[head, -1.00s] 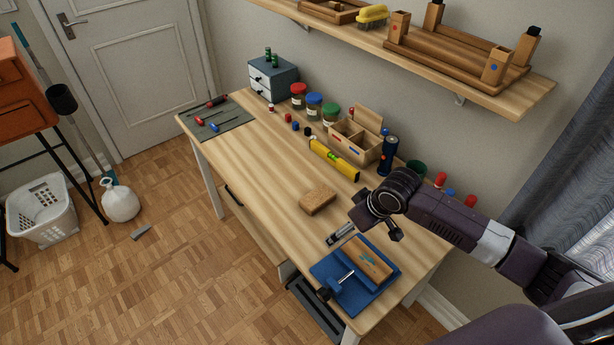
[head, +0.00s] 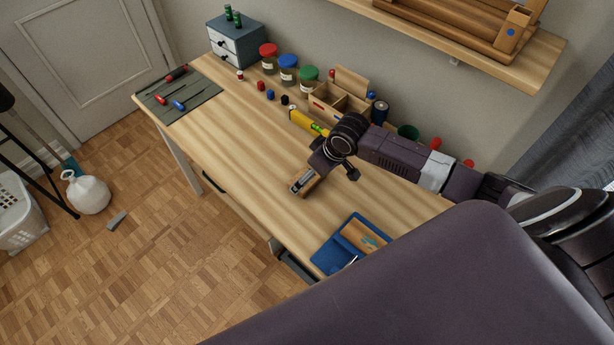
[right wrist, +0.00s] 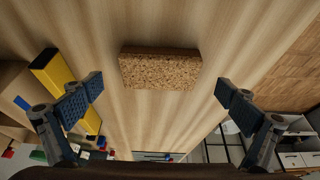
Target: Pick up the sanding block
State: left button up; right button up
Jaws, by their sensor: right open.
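The sanding block is a brown, speckled cork block (right wrist: 160,70) lying flat on the wooden desk. In the right wrist view it sits ahead of my right gripper (right wrist: 160,100), centred between the two spread fingers, with free space on both sides. In the head view my right gripper (head: 327,178) hangs over the desk middle and hides most of the block. Its fingers are open and empty. My left gripper is not in view.
A yellow spirit level (head: 304,122) lies close beyond my right gripper, before a wooden compartment box (head: 326,104). A blue tray (head: 328,257) with a wood piece (head: 362,238) is at the near right. The desk's left-middle is clear. A shelf (head: 460,40) overhangs the back.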

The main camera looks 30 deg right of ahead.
jog(key=x, duration=0.2)
jog(key=shift+w+f, duration=0.15)
jog(key=shift+f, duration=0.1)
jog(key=shift+c, duration=2.5)
jog(key=c, duration=0.7)
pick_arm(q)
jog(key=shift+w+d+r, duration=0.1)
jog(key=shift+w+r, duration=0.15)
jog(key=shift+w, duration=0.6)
pick_arm(e)
jog(key=shift+r, duration=0.55)
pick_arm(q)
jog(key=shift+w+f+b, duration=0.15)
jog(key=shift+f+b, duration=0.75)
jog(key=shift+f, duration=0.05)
pick_arm(e)
notch_tip(320, 180, up, 19)
jog(key=shift+f, duration=0.1)
